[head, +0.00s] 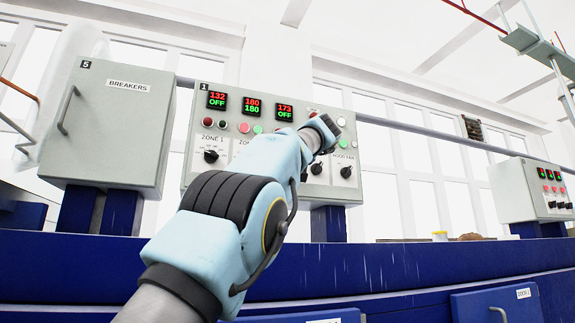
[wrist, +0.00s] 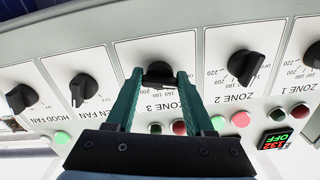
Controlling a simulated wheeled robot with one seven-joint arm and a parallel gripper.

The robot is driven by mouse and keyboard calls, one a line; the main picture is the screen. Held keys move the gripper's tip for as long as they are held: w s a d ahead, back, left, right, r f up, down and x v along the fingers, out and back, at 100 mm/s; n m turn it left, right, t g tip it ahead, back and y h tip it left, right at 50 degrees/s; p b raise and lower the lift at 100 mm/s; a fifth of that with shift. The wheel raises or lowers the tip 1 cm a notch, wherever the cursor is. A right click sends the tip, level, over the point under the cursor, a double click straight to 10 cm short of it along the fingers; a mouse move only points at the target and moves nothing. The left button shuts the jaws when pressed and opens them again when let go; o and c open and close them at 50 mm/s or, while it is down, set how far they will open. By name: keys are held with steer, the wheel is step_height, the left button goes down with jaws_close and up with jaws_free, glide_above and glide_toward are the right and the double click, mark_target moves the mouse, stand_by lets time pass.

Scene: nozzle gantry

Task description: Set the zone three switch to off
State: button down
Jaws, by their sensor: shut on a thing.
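The zone three switch (wrist: 158,72) is a black rotary knob on the white plate marked ZONE 3, which appears upside down in the wrist view. My gripper (wrist: 161,78) has its two green fingers on either side of this knob and is shut on it. The fingers hide part of the dial, so I cannot tell its exact setting. In the head view my arm covers this switch. The third display (head: 285,112) on panel 1 reads 173 over OFF.
The zone 2 knob (wrist: 245,66) and the oven fan knob (wrist: 83,88) sit close on either side. The hood fan knob (wrist: 21,97) is farther left. Lit buttons run along the panel. A breaker cabinet (head: 112,130) stands left of panel 1 (head: 190,165).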

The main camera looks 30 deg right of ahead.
steer(key=shift+c, duration=1.4)
jaws_free()
steer(key=s+a+b, duration=0.1)
steer(key=s+b, duration=0.4)
steer(key=s, duration=0.5)
steer(key=shift+s+a, duration=0.15)
steer(key=shift+s, duration=0.2)
